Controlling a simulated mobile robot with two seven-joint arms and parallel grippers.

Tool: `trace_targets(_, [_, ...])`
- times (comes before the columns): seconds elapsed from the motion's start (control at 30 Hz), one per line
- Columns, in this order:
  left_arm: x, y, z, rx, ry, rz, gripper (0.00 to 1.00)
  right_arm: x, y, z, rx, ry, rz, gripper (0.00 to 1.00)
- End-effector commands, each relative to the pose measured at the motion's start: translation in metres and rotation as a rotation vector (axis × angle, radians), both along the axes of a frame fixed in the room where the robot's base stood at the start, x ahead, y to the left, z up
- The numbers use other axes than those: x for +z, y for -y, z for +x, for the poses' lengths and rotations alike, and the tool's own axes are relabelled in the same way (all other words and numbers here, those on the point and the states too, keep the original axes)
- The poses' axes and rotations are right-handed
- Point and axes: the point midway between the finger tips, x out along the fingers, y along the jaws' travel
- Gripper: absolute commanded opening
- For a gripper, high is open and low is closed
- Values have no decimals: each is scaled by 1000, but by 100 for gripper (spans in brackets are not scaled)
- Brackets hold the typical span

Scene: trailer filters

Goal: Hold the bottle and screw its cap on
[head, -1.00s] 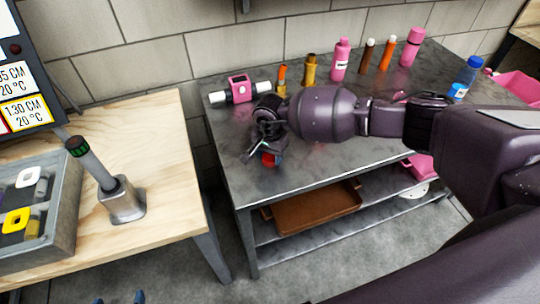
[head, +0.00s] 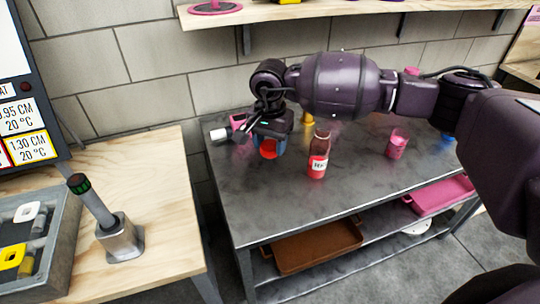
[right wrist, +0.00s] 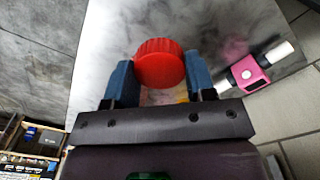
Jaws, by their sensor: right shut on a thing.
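My right gripper (head: 270,138) hangs above the left part of the grey metal table and is shut on a red cap (head: 268,149). In the right wrist view the round, ribbed red cap (right wrist: 160,66) sits between the two blue fingers. A clear bottle (head: 318,155) with red contents and a white label stands upright on the table, to the right of the gripper and apart from it. Its top shows no red cap. My left gripper is not in view.
A pink and white device (head: 220,134) lies behind the gripper. A glass with pink contents (head: 397,144) stands further right. The table front (head: 270,205) is clear. Brown (head: 310,245) and pink (head: 440,193) trays lie on the shelf below. A wooden bench (head: 160,200) stands left.

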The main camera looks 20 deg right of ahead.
Motion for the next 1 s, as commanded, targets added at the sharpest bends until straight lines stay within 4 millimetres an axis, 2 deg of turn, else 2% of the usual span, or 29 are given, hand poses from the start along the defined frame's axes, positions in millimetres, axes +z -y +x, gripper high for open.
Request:
trace_targets(0.2, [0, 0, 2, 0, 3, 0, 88, 8, 0, 0, 0, -1, 1, 28])
trace_targets(0.63, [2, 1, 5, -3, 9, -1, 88, 6, 2, -6, 39, -1, -1, 28])
trace_targets(0.77, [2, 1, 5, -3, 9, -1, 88, -1, 12, -26, 189, 0, -3, 28])
trace_targets(1.0, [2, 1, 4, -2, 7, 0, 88, -12, 31, -76, 565, 0, -2, 28])
